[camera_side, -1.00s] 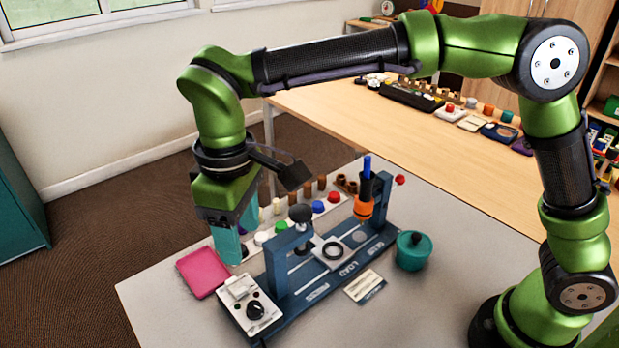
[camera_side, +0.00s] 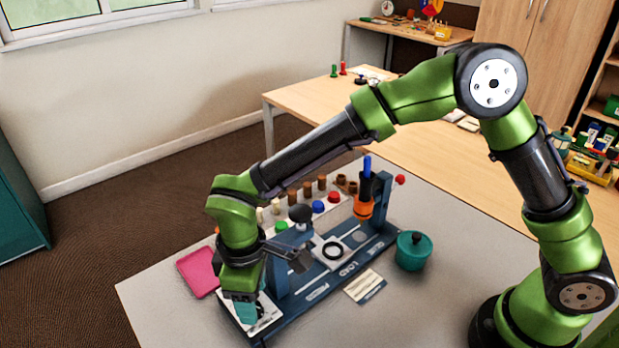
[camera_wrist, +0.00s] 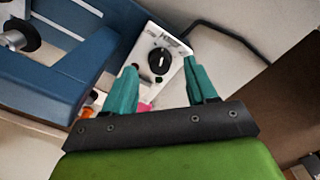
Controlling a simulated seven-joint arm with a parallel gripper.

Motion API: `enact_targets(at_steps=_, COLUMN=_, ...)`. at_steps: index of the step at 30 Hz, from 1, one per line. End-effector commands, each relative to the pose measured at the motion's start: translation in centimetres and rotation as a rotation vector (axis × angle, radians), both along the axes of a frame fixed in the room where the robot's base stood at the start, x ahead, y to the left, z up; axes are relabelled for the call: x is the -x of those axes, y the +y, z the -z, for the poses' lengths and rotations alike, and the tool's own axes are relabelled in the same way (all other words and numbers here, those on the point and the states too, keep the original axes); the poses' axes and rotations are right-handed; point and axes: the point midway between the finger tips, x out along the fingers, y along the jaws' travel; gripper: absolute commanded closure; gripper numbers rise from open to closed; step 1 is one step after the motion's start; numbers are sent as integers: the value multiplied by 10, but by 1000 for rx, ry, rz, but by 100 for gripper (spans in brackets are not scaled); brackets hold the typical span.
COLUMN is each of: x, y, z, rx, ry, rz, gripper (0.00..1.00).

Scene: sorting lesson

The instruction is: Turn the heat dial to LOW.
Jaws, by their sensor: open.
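The heat dial (camera_wrist: 159,61) is a black round knob with a pale pointer line, on a white control box (camera_wrist: 147,41). In the wrist view it lies ahead of my gripper (camera_wrist: 164,77), between the two teal fingers and apart from them. The fingers are spread and hold nothing. The lettering around the dial is too small to read. In the side view my gripper (camera_side: 246,312) is low over the white box (camera_side: 266,318) and hides the dial.
The blue press frame (camera_side: 318,292) stands right beside the box. A pink tray (camera_side: 198,270) lies behind it at the left. A teal lidded pot (camera_side: 413,252) and a card (camera_side: 364,287) are to the right. A dark cable (camera_wrist: 235,36) runs beyond the box.

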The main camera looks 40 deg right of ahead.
Motion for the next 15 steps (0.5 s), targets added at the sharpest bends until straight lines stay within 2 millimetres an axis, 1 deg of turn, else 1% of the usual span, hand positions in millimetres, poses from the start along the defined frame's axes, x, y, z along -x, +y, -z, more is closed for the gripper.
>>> enact_targets(at_steps=1, x=0, y=0, z=7, rx=1, ry=1, rz=-1, gripper=43)
enact_targets(at_steps=6, x=0, y=0, z=18, rx=1, ry=-1, rz=0, gripper=43)
enact_targets(at_steps=14, x=0, y=0, z=19, rx=1, ry=-1, rz=0, gripper=43)
enact_targets(at_steps=15, x=0, y=0, z=19, rx=1, ry=-1, rz=0, gripper=45)
